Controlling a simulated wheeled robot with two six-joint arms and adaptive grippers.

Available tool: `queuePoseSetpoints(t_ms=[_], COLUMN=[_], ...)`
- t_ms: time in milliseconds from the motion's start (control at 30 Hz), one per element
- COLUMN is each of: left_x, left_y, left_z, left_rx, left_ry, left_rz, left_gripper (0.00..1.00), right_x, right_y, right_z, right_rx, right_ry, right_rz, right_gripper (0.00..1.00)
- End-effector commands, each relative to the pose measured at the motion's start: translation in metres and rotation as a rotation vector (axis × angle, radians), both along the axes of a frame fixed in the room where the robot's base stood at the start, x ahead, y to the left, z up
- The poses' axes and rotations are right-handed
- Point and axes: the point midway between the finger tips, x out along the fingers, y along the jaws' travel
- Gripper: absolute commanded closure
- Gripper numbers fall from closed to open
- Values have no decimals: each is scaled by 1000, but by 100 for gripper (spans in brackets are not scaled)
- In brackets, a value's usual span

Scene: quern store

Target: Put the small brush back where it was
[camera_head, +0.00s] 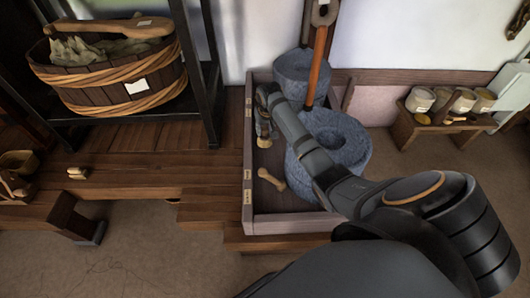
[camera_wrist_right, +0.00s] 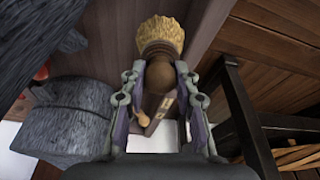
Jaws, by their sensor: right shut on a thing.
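The small brush (camera_head: 264,142) has pale straw bristles and a dark wooden handle. In the right wrist view the brush (camera_wrist_right: 160,38) stands out beyond my fingers, bristles outermost. My right gripper (camera_head: 263,120) is shut on its handle; in the wrist view the two fingers of the gripper (camera_wrist_right: 158,78) sit on either side of it. The gripper is over the left inner side of the wooden tray (camera_head: 248,185) that holds the stone querns. I cannot tell whether the bristles touch the tray. My left gripper is in neither view.
Two grey querns, the front one (camera_head: 341,140) and the back one (camera_head: 298,72), stand right of the gripper. A light wooden tool (camera_head: 271,179) lies in the tray. A bucket (camera_head: 118,84) on a dark rack stands left. Several pots stand on a bench (camera_head: 404,128) at right.

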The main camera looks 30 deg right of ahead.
Motion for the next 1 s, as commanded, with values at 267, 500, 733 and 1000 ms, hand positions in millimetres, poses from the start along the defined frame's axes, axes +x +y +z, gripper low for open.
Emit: queuePoseSetpoints(t_ms=[267, 500, 733, 1000], left_x=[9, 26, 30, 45], left_y=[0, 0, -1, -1], left_z=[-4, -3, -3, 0], left_rx=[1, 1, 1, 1], left_ry=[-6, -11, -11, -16], left_rz=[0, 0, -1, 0], left_gripper=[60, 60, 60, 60], right_x=[1, 1, 1, 2], right_y=[-3, -3, -3, -3], right_z=[-20, -61, -72, -100], right_rx=[4, 4, 3, 2], right_ry=[3, 0, 1, -2], right_rz=[-11, -8, -9, -8], right_gripper=[95, 95, 95, 95])
